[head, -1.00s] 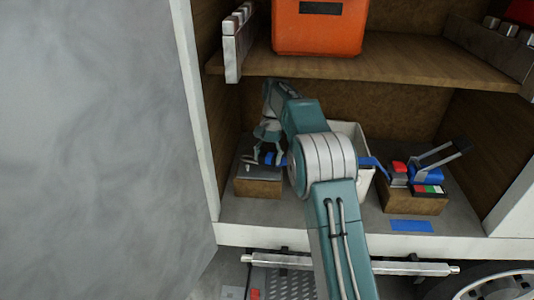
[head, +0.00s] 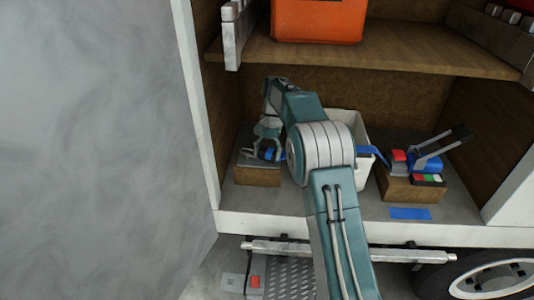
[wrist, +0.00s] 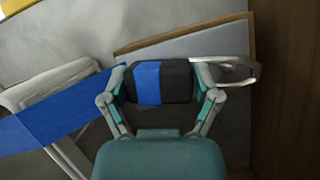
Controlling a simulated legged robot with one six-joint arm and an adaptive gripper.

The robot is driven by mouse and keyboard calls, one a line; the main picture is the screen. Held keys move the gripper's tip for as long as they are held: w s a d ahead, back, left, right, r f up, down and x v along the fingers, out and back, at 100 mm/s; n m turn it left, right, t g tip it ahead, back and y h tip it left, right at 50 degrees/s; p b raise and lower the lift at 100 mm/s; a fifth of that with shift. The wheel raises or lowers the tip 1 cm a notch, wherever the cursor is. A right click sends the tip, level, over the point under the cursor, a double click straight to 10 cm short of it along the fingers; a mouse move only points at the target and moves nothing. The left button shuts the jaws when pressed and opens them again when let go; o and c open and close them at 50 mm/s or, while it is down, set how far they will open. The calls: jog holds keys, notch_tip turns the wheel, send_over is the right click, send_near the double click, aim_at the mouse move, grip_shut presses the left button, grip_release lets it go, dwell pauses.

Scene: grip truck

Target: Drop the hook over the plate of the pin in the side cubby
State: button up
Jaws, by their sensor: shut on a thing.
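My gripper (head: 267,144) is low at the left of the cubby, over a wooden block (head: 257,175). In the wrist view my gripper (wrist: 160,92) is shut on the black, blue-striped body (wrist: 176,82) of the hook. The silver loop of the hook (wrist: 240,72) sticks out to the right, over or just beside the right end of the block's grey plate (wrist: 190,46). A blue strap (wrist: 50,120) runs left from the hook. The pin is not clearly visible, and I cannot tell whether the hook touches the plate.
A white bin (head: 345,125) stands behind my arm. At the right, another wooden block (head: 408,190) carries a blue and red ratchet (head: 425,163) with a raised handle. A shelf (head: 400,55) with an orange case (head: 318,20) is above. The cubby's side wall is close on the left.

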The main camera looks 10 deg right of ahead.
aim_at(268, 148)
jog(key=shift+f, duration=0.3)
jog(key=o, duration=1.1)
jog(key=shift+w+f, duration=0.1)
jog(key=shift+r, duration=0.2)
jog(key=v, duration=0.6)
jog(key=shift+w+d+r, duration=0.15)
jog(key=shift+w+r, duration=0.05)
jog(key=shift+r, duration=0.05)
jog(key=shift+w+r, duration=0.1)
jog(key=shift+r, duration=0.2)
